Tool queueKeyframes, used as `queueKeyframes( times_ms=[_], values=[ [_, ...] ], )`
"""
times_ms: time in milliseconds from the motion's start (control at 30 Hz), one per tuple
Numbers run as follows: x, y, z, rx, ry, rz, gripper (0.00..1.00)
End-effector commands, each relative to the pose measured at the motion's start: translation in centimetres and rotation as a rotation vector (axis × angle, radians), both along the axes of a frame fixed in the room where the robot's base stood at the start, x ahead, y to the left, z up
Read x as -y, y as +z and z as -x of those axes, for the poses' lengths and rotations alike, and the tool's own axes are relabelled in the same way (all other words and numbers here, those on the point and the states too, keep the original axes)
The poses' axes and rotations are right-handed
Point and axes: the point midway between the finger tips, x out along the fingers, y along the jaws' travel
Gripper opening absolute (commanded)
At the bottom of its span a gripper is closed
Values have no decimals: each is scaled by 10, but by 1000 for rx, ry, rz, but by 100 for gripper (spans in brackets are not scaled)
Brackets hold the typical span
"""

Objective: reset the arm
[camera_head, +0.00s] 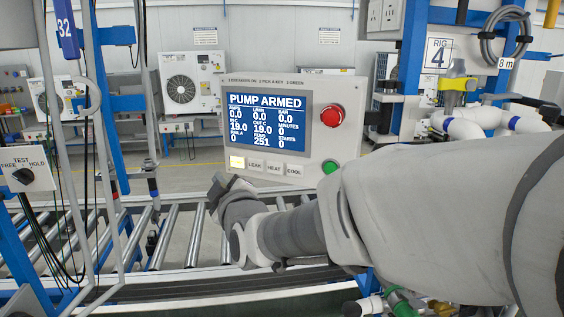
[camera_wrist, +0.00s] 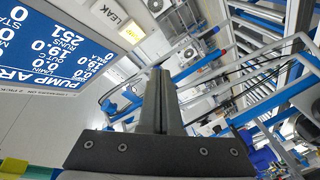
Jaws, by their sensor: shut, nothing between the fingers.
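My gripper (camera_head: 217,187) is at the end of my arm, which reaches in from the right. It is just below and left of the control panel (camera_head: 312,84), near the lit yellow button (camera_head: 237,162). In the wrist view my gripper (camera_wrist: 160,88) has its fingers together with nothing between them. The panel's screen (camera_head: 267,122) reads "PUMP ARMED"; the screen (camera_wrist: 75,35) appears upside down at upper left in the wrist view. The lit button (camera_wrist: 131,10) shows beside the LEAK button there. I cannot tell if the gripper touches the panel.
A red mushroom button (camera_head: 332,115) and a green button (camera_head: 330,167) are on the panel's right. A roller conveyor (camera_head: 165,238) runs below. Upright frame posts and a FREE/TEST/HOLD switch box (camera_head: 24,168) stand left. White pipes (camera_head: 470,122) are at right, by the RIG 4 sign (camera_head: 437,54).

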Motion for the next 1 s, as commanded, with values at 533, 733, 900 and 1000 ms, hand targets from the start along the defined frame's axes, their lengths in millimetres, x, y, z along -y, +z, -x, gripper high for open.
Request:
queueKeyframes(
  times_ms=[533,733,900,1000],
  values=[
    [148,-21,49,-505,-249,-156,0],
    [226,-46,113,-777,-479,-276,0],
    [276,-68,178,-972,-701,-389,0],
    [294,-77,210,-1052,-809,-445,0]
  ],
)
